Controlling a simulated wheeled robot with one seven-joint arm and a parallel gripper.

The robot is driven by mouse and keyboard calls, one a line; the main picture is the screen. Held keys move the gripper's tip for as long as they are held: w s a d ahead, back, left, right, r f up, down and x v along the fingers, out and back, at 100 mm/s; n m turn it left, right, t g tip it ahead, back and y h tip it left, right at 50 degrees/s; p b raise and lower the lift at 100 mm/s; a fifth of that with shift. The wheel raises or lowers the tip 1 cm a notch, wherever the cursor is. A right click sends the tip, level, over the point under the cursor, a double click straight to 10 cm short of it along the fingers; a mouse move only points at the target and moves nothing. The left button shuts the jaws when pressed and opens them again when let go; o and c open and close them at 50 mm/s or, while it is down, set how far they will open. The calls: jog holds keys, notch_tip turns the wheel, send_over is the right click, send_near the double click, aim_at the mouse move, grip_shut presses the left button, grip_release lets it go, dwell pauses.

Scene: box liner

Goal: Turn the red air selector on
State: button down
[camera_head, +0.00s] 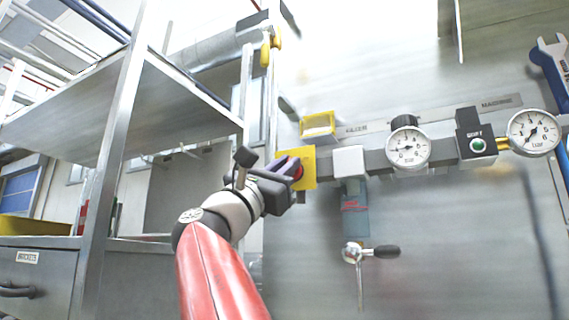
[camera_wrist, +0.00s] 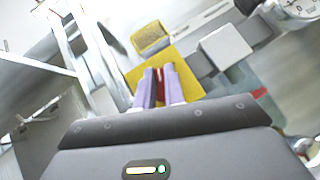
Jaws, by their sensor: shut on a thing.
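The red air selector (camera_wrist: 159,75) sits on a square yellow plate (camera_head: 310,160) on the wall panel, at the left end of a row of air fittings. In the head view my gripper (camera_head: 296,171) reaches it from the left and covers most of it. In the wrist view the yellow plate (camera_wrist: 188,82) lies behind my fingertips. My gripper (camera_wrist: 160,78) is shut on the red selector, with a thin red strip showing between the two purple fingers. The selector's exact angle is hard to tell.
To the right are a white block (camera_head: 348,161), a gauge (camera_head: 408,147), a black unit with a green button (camera_head: 477,145) and a second gauge (camera_head: 533,133). A small lever valve (camera_head: 370,252) hangs below. A metal shelf rack (camera_head: 110,150) stands on the left, near my arm.

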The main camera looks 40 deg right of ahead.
jog(key=m+g+y+p, duration=0.1)
jog(key=m+g+p, duration=0.1)
jog(key=m+g, duration=0.1)
jog(key=m+g+y+p, duration=0.1)
jog(key=m+g, duration=0.2)
jog(key=m, duration=0.2)
jog(key=shift+w+y+p, duration=0.15)
jog(key=shift+y+p, duration=0.2)
jog(key=shift+y, duration=0.05)
jog(key=shift+f+g, duration=0.1)
jog(key=shift+g, duration=0.3)
jog(key=c, duration=1.5)
grip_release()
jog(key=b+v, duration=0.1)
jog(key=v, duration=0.6)
jog(key=shift+a+f+b, duration=0.15)
jog(key=shift+a+b, duration=0.1)
jog(key=shift+b, duration=0.1)
jog(key=shift+m, duration=0.3)
